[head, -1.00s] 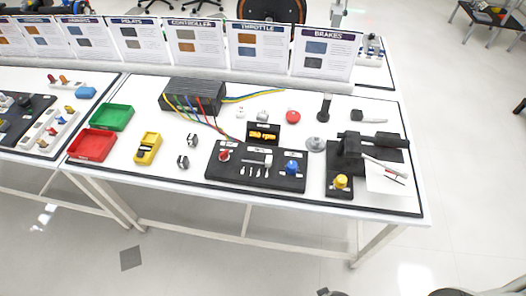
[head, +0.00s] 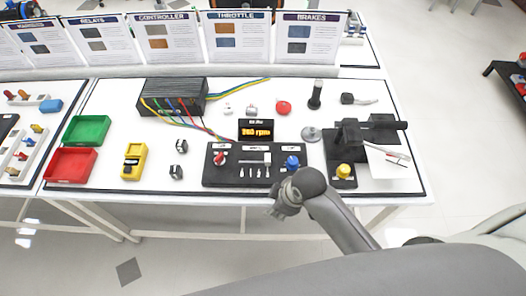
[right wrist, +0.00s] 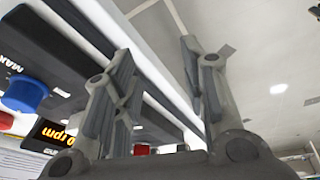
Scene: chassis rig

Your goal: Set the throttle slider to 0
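The black control panel (head: 215,180) lies on the table in the head view. Its throttle slider (head: 254,162) is a pale horizontal bar in the panel's middle, its handle seemingly toward the right end; the exact setting is too small to read. A red knob (head: 219,159) sits left of it and a blue knob (head: 292,162) right of it. The rpm display (head: 256,131) is lit orange. My right gripper (head: 281,206) is just in front of the panel's near edge, touching nothing visible. In the right wrist view its fingers (right wrist: 158,75) stand apart and empty. My left gripper is out of view.
A yellow knob (head: 343,171) on a black pedal unit (head: 352,140) stands right of the panel. The black controller box (head: 172,95) with coloured wires is behind left. A yellow meter (head: 134,161), red tray (head: 72,165) and green tray (head: 87,130) lie left.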

